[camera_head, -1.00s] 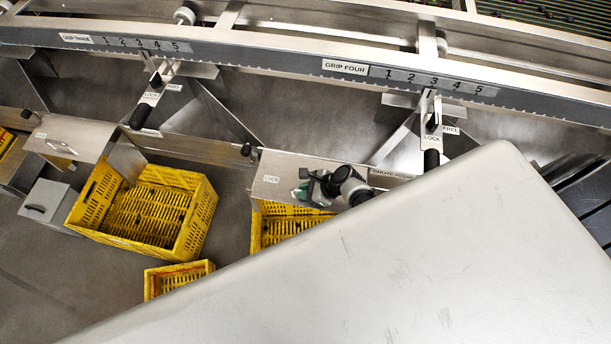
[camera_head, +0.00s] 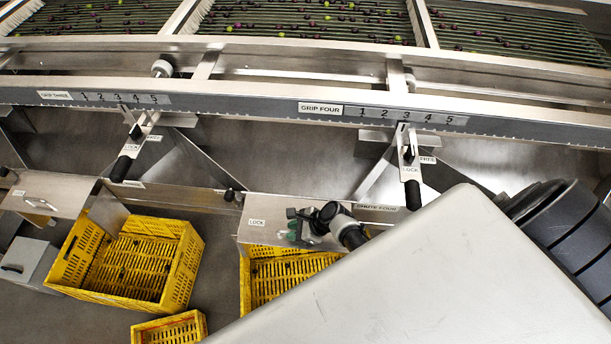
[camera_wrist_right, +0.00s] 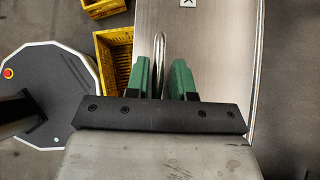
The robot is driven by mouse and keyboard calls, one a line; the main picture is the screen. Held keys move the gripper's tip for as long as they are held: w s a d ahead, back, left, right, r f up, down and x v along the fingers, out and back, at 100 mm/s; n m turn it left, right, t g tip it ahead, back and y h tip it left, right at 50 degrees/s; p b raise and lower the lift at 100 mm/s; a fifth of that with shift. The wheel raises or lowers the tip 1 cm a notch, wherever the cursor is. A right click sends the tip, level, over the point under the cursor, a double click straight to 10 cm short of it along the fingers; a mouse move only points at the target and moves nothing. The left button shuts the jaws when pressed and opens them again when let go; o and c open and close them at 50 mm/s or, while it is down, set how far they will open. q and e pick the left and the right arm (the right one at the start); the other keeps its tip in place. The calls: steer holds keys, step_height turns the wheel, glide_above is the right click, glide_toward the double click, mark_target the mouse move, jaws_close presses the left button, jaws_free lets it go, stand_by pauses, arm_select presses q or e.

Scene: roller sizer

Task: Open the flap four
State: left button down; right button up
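Flap four is the metal plate (camera_head: 262,212) under the CHUTE FOUR label (camera_head: 376,207) in the head view, with a LOCK label at its left. It looks closed, sloping over a yellow crate. My right gripper (camera_head: 295,224) is at its front face. In the right wrist view, the green fingers of my right gripper (camera_wrist_right: 164,80) stand apart on either side of a thin curved metal handle (camera_wrist_right: 160,50) on the flap plate (camera_wrist_right: 212,60). The handle is nearer the left finger; a gap shows on the right. My left gripper is in neither view.
A yellow crate (camera_head: 247,285) stands below flap four, another (camera_head: 190,265) below flap three (camera_head: 60,190), and a smaller one (camera_head: 170,328) in front. The GRIP FOUR lever (camera_head: 411,172) hangs above the flap. A grey box (camera_head: 28,262) stands at left.

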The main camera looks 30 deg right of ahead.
steer(key=p+v, duration=0.1)
steer(key=v, duration=0.8)
steer(key=shift+s+r, duration=0.15)
steer(key=shift+r, duration=0.1)
steer(key=shift+d, duration=0.1)
